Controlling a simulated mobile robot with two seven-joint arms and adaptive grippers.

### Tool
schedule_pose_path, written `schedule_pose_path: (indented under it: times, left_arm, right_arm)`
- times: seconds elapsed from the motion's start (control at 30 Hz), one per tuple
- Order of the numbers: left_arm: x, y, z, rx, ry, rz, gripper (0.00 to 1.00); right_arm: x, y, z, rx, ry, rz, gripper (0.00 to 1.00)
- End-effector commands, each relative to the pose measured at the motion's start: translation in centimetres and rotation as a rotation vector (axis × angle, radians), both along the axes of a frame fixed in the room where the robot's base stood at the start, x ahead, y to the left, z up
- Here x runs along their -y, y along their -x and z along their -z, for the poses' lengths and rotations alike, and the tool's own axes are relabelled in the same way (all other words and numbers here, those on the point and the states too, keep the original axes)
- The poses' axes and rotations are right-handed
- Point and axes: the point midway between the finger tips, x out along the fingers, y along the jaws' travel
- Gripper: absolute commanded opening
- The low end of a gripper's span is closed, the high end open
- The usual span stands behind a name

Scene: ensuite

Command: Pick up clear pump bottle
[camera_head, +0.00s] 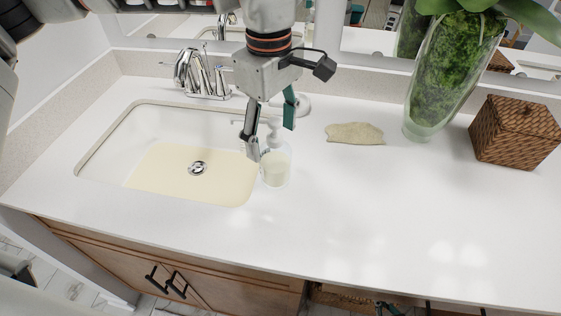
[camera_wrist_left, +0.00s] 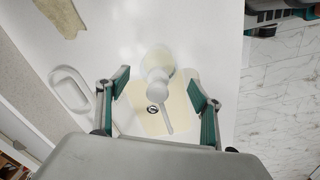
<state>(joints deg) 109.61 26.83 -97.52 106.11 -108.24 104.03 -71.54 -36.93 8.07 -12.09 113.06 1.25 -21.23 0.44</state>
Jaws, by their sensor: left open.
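The clear pump bottle (camera_head: 275,170) stands upright on the white counter at the right edge of the sink, with pale liquid inside. My left gripper (camera_head: 271,138) is open above it, pointing down, and partly hides its pump top. In the left wrist view the bottle (camera_wrist_left: 158,62) is seen from above, between and slightly beyond the spread fingers (camera_wrist_left: 157,85). I see no grip on it. Part of my right gripper (camera_head: 388,309) shows at the bottom edge of the head view, below the counter front; its jaws are not clear.
A white oval dish (camera_wrist_left: 70,90), a beige flat stone-like piece (camera_head: 355,133), a glass vase (camera_head: 440,90) and a wicker box (camera_head: 515,132) stand right or behind. The front right counter is clear.

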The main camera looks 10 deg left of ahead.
Motion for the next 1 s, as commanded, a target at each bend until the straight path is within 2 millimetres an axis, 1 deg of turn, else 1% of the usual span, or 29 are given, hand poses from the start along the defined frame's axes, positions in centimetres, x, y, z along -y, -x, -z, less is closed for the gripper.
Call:
schedule_pose_path:
  times: [0.03,0.23,0.4,0.5,0.6,0.8,0.83,0.87,0.9,0.97,1.0]
  left_arm:
    - [0.0,0.1,0.8,-0.005,0.0,0.0,0.66]
    - [0.2,0.0,2.8,-0.005,0.002,0.001,0.66]
    - [0.4,-0.1,5.3,-0.007,0.002,0.002,0.66]
    - [0.4,-0.2,6.3,-0.004,0.002,0.001,0.66]
    - [0.4,-0.2,6.7,-0.004,0.004,0.0,0.66]
    - [0.4,-0.2,6.7,-0.003,0.003,0.0,0.66]
    - [0.4,-0.2,6.7,-0.003,0.003,0.0,0.6]
    - [0.4,-0.2,6.7,-0.003,0.003,0.0,0.53]
    - [0.4,-0.2,6.7,-0.003,0.003,0.0,0.42]
    - [0.4,-0.2,6.7,-0.003,0.003,0.0,0.27]
    - [0.4,-0.2,6.7,-0.003,0.003,0.0,0.16]
  right_arm:
    - [0.0,0.1,0.2,-0.003,0.0,0.0,0.0]
    - [0.0,0.3,0.3,-0.007,0.002,-0.001,0.0]
    - [0.0,0.3,0.3,-0.007,0.002,-0.001,0.0]
    - [0.0,0.3,0.4,-0.007,0.002,-0.001,0.0]
    - [0.0,0.3,0.4,-0.007,0.002,-0.001,0.0]
    - [0.0,0.2,0.3,-0.007,0.002,-0.001,0.0]
    - [0.0,0.2,0.3,-0.007,0.002,-0.001,0.0]
    - [0.0,0.2,0.3,-0.006,0.002,-0.001,0.0]
    - [0.0,0.2,0.3,-0.005,0.003,0.0,0.0]
    - [0.0,0.2,0.3,-0.005,0.003,0.0,0.0]
    - [0.0,0.2,0.3,-0.005,0.003,0.0,0.0]
